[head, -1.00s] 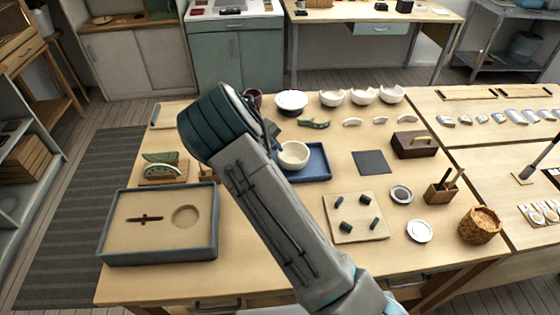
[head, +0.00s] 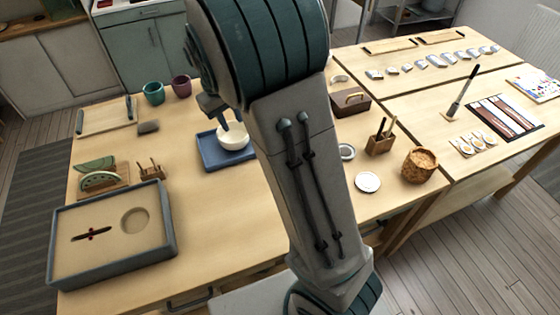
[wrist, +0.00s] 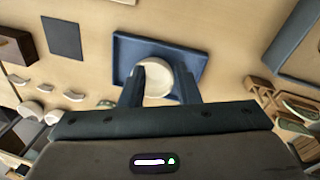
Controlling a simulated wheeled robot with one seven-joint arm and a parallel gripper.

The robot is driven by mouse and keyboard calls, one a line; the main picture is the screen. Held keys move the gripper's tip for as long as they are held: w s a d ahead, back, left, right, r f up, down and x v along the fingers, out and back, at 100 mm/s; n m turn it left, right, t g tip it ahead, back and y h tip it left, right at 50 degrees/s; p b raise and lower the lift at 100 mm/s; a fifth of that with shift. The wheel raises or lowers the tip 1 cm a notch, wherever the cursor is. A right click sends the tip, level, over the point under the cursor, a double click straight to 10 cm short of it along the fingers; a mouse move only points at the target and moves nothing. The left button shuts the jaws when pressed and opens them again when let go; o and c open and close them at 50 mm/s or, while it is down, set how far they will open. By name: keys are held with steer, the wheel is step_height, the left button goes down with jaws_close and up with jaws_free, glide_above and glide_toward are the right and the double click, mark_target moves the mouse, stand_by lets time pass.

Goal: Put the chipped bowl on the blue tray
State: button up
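A round cream bowl (head: 233,137) sits on the blue tray (head: 219,159), near its middle. Whether the bowl has a chip is too small to tell. In the wrist view the bowl (wrist: 157,79) shows on the tray (wrist: 125,50), beyond and between my fingers. My gripper (wrist: 161,84) is open, its two fingers apart, with the left fingertip overlapping the bowl's edge in the picture. In the head view my gripper (head: 222,122) is just above and behind the bowl. My arm hides part of the gripper and the tray's right side.
A sand-filled grey tray (head: 110,235) and a small wooden rack (head: 150,171) lie left of the blue tray. Teal (head: 154,93) and purple cups (head: 181,86) stand behind it. White bowls (wrist: 30,109) show in the wrist view. The wood in front of the blue tray is clear.

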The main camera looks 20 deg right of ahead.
steer(key=s+d+r+m+t, duration=0.1)
steer(key=s+d+r, duration=0.1)
steer(key=s, duration=1)
steer(key=s+d+r+m+t+y, duration=0.1)
steer(key=s+r, duration=0.4)
steer(key=s, duration=0.7)
steer(key=shift+d+m+t+y, duration=0.3)
steer(key=shift+d+m, duration=0.25)
steer(key=shift+m, duration=0.15)
